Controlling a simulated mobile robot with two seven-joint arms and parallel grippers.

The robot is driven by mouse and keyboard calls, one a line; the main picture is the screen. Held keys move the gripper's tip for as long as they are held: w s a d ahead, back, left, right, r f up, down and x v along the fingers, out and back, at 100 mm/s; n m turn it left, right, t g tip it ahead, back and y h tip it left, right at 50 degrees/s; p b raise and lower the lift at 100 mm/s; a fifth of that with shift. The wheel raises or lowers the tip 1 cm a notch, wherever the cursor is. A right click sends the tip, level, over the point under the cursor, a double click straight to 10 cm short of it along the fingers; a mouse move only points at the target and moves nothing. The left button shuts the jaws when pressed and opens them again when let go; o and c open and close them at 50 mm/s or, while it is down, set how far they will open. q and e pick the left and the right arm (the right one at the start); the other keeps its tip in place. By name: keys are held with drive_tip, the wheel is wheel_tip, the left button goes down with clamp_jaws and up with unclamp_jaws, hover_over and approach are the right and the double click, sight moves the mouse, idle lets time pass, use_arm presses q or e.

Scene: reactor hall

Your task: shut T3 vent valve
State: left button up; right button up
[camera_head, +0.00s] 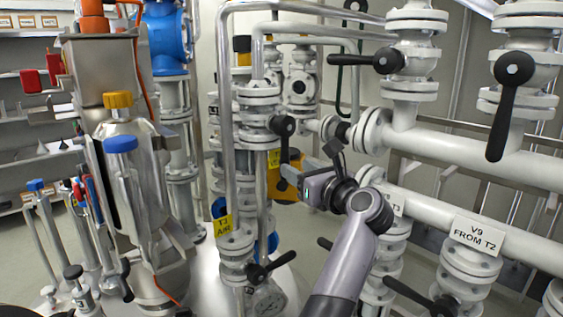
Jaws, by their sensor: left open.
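My left gripper (291,173) is open, in the middle of the view, with its fingers pointing left. It is just below a black lever handle (283,127) on a white flanged valve (259,106). The handle hangs down close to the fingers; I cannot tell whether they touch. No readable label marks the vent valve. My right gripper is not in view.
White pipes and flanged valves with black handles (388,61) crowd the right side. A sign reads "V9 FROM T2" (478,236). Thin grey pipes (227,120) rise left of my gripper.

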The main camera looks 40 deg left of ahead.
sight(288, 162)
use_arm(q)
drive_tip(key=p+x, duration=0.1)
drive_tip(key=x, duration=0.5)
drive_tip(key=shift+a, duration=0.2)
clamp_jaws()
